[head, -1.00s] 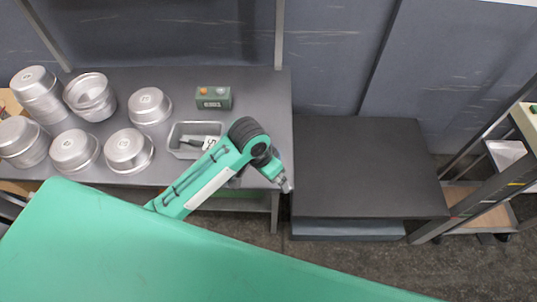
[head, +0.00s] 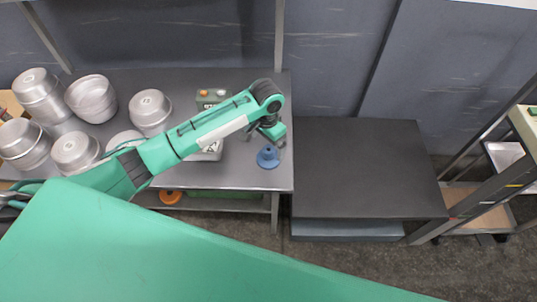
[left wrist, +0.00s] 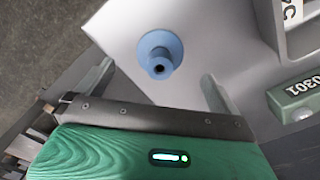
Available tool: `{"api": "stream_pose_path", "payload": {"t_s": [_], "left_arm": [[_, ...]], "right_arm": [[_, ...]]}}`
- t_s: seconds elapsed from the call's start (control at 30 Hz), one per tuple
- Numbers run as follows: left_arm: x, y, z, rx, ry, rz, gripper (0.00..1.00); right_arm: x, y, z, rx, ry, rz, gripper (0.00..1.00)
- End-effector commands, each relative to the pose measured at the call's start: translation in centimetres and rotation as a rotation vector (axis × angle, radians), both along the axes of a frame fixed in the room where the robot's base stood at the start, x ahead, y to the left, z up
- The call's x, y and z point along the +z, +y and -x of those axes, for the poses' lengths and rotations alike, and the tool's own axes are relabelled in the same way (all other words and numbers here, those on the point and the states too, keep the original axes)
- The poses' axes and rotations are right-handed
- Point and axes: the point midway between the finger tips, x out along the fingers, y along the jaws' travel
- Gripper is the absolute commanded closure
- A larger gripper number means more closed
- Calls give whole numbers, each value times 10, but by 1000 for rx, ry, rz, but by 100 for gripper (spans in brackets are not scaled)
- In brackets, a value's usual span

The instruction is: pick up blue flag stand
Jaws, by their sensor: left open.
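The blue flag stand (head: 268,158) stands on the grey table near its front right corner. In the left wrist view the blue flag stand (left wrist: 160,50) shows as a round base with a narrower neck and a dark hole. My left gripper (head: 274,137) is above the table just behind the stand, pointing down. In the left wrist view my left gripper (left wrist: 158,73) has its two fingers spread wide with nothing between them. The stand lies ahead of the fingers, between their lines, and appears apart from them. My right gripper is not in view.
Several metal pots (head: 92,98) stand at the table's left. A green button box (head: 210,95) and a grey tray (head: 213,154) are partly hidden behind my left arm. A lower black surface (head: 360,165) to the right is clear. A shelf rack (head: 480,165) stands far right.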

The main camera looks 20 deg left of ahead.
Motion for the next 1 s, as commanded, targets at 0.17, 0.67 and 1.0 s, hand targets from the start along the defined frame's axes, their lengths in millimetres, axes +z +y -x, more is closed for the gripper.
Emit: {"api": "stream_pose_path", "payload": {"t_s": [0.17,0.67,1.0], "left_arm": [[-20,0,-1,0,-1,0,1],[-70,-2,-8,1,0,-1,1],[-75,-2,-8,-1,-2,0,11]], "right_arm": [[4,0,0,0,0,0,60],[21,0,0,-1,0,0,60],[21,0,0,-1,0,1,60]]}}
